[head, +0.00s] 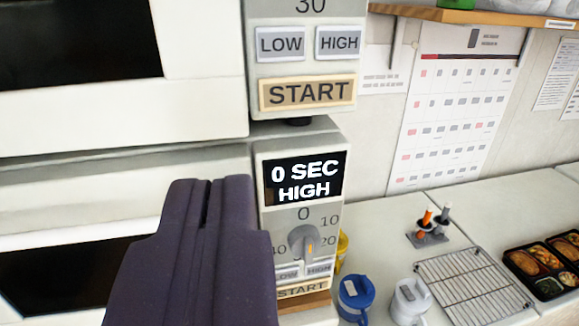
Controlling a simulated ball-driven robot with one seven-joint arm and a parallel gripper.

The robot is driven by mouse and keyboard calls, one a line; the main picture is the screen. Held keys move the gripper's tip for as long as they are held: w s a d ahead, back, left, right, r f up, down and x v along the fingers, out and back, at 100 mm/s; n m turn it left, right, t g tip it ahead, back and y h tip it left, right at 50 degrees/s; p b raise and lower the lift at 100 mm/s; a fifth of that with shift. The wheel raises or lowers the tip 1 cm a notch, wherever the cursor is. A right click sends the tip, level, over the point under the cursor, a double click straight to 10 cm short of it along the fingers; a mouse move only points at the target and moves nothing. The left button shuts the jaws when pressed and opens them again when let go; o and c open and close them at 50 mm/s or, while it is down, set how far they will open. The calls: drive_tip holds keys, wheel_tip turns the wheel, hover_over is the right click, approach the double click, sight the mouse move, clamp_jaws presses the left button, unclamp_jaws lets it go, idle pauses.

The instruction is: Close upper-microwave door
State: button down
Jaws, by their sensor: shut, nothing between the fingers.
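The upper microwave's door (200,105) fills the upper left, white with a dark window (80,40). Its right edge lies right beside the upper control panel (307,70), which has LOW, HIGH and START buttons. I cannot tell whether the door is fully flush or slightly ajar. My gripper (206,184), dark purple, is shut and empty. It appears below the upper door in the picture, in front of the lower microwave, and hides part of it. I see no clear contact with the door.
The lower microwave's panel (303,225) reads "0 SEC HIGH" above a dial. On the counter to the right are a blue mug (355,295), a white mug (409,300), a wire rack (475,282) and bento trays (548,288). A wooden shelf (470,17) is at upper right.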

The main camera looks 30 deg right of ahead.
sight(232, 83)
drive_tip(key=p+x, duration=0.2)
drive_tip(key=x, duration=1.1)
drive_tip(key=shift+p, duration=0.4)
drive_tip(key=shift+w+d, duration=0.1)
